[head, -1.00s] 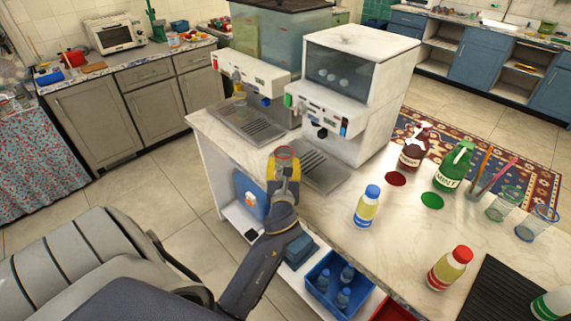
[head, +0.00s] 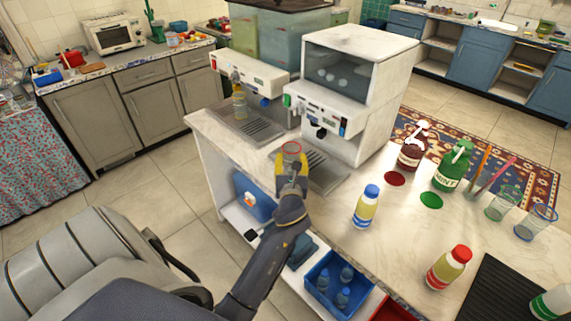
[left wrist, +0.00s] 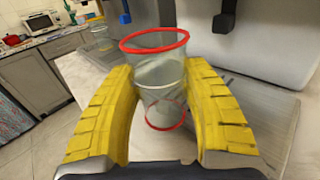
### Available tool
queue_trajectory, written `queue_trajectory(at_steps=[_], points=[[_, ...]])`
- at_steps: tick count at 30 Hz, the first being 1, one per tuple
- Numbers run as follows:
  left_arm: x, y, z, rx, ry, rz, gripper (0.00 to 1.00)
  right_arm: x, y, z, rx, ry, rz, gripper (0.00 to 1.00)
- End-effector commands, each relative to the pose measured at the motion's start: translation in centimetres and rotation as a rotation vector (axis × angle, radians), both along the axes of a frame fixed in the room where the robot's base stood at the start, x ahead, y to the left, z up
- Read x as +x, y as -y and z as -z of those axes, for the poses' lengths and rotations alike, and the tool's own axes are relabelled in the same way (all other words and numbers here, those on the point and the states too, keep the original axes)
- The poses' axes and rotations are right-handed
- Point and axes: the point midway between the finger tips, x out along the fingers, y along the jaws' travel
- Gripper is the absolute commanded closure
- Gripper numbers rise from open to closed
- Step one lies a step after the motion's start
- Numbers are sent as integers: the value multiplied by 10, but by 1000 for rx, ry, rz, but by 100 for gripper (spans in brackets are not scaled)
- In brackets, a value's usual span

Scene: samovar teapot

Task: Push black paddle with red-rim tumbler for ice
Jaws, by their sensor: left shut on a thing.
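The red-rim tumbler (head: 291,149) is clear and upright between the yellow fingers of my left gripper (head: 291,172), which is shut on it. In the left wrist view the tumbler (left wrist: 160,75) sits between both fingers (left wrist: 160,115), its red rim at the top and a second red ring lower down. The black paddle (head: 321,132) is on the front of the white ice machine (head: 338,107), behind and right of the tumbler in the head view. A black part (left wrist: 224,16) above the tumbler in the left wrist view looks like this paddle; the tumbler appears apart from it. My right gripper is not in view.
A drip tray (head: 328,172) lies below the ice machine. Left of it stands a drink dispenser (head: 248,72) with a blue paddle and a glass of yellow liquid (head: 239,103). A blue-capped bottle (head: 367,206) and two syrup bottles stand to the right.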

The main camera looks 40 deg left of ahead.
Motion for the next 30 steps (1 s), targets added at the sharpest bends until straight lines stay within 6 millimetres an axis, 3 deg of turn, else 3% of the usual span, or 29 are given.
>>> queue_trajectory(at_steps=[18, 30], points=[[62, 10, -1, -1, 1, 1, 82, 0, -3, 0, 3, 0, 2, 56], [88, 14, 0, 1, -1, 0, 82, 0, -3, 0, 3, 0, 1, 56]])
